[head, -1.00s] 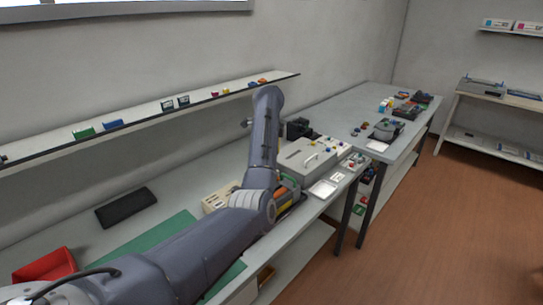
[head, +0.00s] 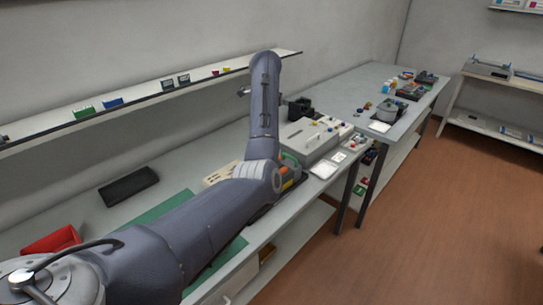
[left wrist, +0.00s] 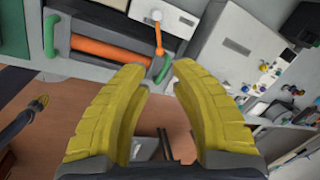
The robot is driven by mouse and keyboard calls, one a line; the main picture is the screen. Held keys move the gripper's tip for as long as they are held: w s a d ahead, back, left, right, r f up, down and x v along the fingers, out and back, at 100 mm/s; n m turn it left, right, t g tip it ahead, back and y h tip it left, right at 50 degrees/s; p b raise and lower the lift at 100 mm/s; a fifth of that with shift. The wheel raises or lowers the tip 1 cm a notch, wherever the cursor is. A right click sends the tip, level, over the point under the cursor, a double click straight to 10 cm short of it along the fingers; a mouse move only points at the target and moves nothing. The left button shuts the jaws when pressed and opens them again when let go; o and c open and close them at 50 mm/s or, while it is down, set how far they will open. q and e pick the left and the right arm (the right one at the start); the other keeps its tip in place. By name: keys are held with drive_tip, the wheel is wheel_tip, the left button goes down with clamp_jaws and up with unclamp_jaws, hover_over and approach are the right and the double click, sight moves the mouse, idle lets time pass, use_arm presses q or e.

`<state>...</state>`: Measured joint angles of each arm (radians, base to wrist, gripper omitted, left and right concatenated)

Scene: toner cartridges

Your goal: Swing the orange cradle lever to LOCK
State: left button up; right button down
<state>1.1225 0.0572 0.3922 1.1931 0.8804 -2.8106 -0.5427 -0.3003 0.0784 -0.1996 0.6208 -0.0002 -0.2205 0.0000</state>
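The cradle with its orange bar (left wrist: 110,50) and green end handles (left wrist: 51,36) fills the upper left of the left wrist view. The orange lever (left wrist: 158,38) stands up from near the bar's right end, with a small pale knob at its top. My left gripper (left wrist: 158,72) is open, its two yellow fingers apart with nothing between them. The lever appears just beyond the gap between the fingertips, not gripped. In the head view the cradle (head: 288,184) shows only in part behind my left arm, which hides the gripper. My right gripper is not in view.
A pale boxy machine (head: 306,140) stands beside the cradle, with coloured knobs to its right. A black pad (head: 128,187), green mat (head: 160,216) and red bin (head: 50,241) lie left. A shelf (head: 140,100) runs along the wall above the bench.

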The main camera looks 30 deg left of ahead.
use_arm(q)
drive_tip(key=x, duration=1.5)
drive_tip(key=shift+s+d+f, duration=0.1)
drive_tip(key=shift+s+f, duration=0.05)
drive_tip(key=shift+f, duration=0.2)
drive_tip(key=shift+c, duration=0.2)
clamp_jaws()
